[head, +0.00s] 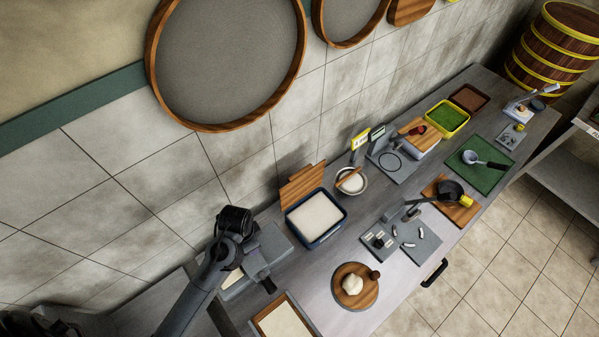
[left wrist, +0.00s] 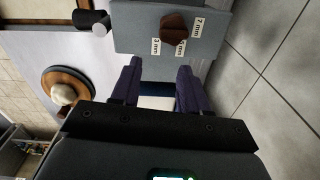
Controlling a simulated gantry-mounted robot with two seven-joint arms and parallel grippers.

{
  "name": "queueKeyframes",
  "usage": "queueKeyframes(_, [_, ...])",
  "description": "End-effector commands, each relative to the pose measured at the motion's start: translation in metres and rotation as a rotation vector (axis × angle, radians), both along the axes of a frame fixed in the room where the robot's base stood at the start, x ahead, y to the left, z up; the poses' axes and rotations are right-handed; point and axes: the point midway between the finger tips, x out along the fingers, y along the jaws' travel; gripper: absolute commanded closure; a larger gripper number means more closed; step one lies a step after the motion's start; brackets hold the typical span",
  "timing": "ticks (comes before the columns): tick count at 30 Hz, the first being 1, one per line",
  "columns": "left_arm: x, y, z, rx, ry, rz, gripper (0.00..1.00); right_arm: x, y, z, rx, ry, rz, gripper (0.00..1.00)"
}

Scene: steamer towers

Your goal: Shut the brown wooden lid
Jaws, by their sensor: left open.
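The brown wooden lid (head: 303,184) stands open, tilted up at the wall side of a blue bin (head: 318,238) filled with white material. My left gripper (left wrist: 160,72) is open and empty, with dark purple fingers apart. In the head view its wrist is left of the bin and lid, over a grey machine (head: 271,243); its fingers are mostly hidden there. In the left wrist view, a strip of blue and white, probably the bin, shows between the fingers. I cannot make out the lid in that view. My right gripper is not in view.
The grey machine's labelled plate (left wrist: 168,35) with a brown knob lies just beyond my left fingers. A round board with dough (head: 353,286) and a framed tray (head: 284,318) are nearer the front. A white bowl (head: 351,181) stands right of the lid.

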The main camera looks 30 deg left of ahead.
Motion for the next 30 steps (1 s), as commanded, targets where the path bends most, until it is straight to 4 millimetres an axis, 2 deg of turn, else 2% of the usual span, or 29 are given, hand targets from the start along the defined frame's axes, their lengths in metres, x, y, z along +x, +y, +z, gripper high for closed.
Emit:
queueKeyframes(1, [0.03, 0.002, 0.0, -0.017, -0.018, 0.01, 0.55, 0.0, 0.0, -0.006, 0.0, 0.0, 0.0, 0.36])
queueKeyframes(5, [0.098, 0.003, 0.016, -0.067, -0.071, 0.048, 0.55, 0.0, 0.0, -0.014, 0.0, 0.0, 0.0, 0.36])
queueKeyframes(9, [0.162, 0.0, 0.053, -0.113, -0.156, 0.092, 0.55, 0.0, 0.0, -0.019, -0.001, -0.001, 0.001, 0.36])
queueKeyframes(12, [0.196, -0.003, 0.086, -0.133, -0.224, 0.098, 0.55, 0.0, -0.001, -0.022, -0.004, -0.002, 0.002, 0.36])
queueKeyframes(16, [0.223, -0.006, 0.123, -0.146, -0.298, 0.096, 0.55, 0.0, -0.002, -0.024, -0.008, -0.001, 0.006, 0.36])
queueKeyframes(20, [0.235, -0.008, 0.136, -0.149, -0.327, 0.094, 0.55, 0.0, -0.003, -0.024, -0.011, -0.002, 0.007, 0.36])
queueKeyframes(23, [0.24, -0.009, 0.132, -0.15, -0.333, 0.093, 0.55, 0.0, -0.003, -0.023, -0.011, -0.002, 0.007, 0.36])
queueKeyframes(30, [0.252, -0.013, 0.1, -0.151, -0.332, 0.092, 0.55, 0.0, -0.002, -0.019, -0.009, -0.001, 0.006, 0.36])
